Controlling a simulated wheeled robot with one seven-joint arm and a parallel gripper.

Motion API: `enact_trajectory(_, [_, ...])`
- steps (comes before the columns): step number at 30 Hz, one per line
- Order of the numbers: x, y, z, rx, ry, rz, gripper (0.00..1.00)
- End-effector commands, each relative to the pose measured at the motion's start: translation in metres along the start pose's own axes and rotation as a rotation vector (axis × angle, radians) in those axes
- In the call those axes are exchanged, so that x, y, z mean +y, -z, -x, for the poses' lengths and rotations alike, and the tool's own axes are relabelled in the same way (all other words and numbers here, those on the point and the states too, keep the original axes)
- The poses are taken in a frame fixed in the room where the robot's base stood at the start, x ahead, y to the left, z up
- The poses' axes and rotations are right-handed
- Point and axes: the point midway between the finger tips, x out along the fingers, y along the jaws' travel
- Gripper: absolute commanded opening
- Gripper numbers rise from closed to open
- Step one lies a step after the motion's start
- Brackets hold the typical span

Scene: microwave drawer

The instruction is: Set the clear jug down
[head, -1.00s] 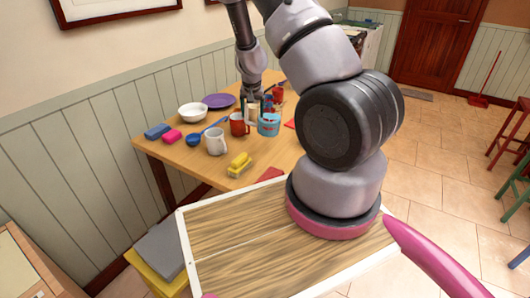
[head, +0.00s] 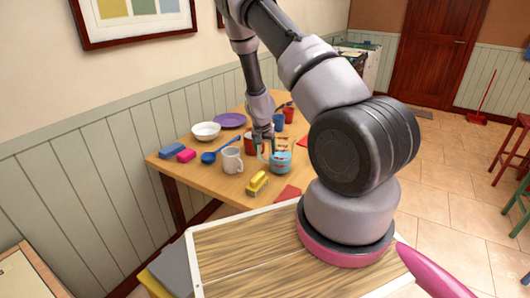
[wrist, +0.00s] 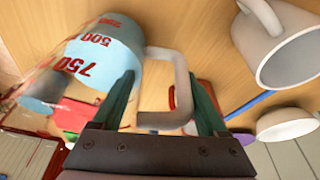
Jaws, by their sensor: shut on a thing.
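The clear jug (head: 281,161) looks light blue with red markings and stands about upright at the right side of the wooden table (head: 215,187). My gripper (head: 264,150) is just left of it. In the wrist view the jug (wrist: 100,52) shows red numbers, and its pale handle (wrist: 181,85) passes between the two green fingers of my gripper (wrist: 163,100), which is shut on it. The jug's underside is hidden, so I cannot tell whether it touches the table.
A white mug (head: 232,161) and a red mug (head: 249,142) stand left of the jug. A yellow sponge (head: 257,183) and a red cloth (head: 288,194) lie nearer me.

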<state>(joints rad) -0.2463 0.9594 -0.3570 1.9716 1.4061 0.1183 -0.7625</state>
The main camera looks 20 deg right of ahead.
Motion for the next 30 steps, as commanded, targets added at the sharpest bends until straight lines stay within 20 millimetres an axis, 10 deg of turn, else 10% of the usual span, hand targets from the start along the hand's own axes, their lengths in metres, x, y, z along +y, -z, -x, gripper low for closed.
enact_trajectory(13, [0.001, -0.002, -0.009, -0.002, -0.001, -0.003, 0.0])
enact_trajectory(14, [0.0, -0.003, -0.009, -0.002, -0.001, -0.001, 0.83])
enact_trajectory(15, [0.0, -0.003, -0.008, -0.002, -0.001, 0.0, 0.99])
enact_trajectory(30, [-0.002, -0.002, 0.013, 0.003, 0.002, 0.007, 1.0])
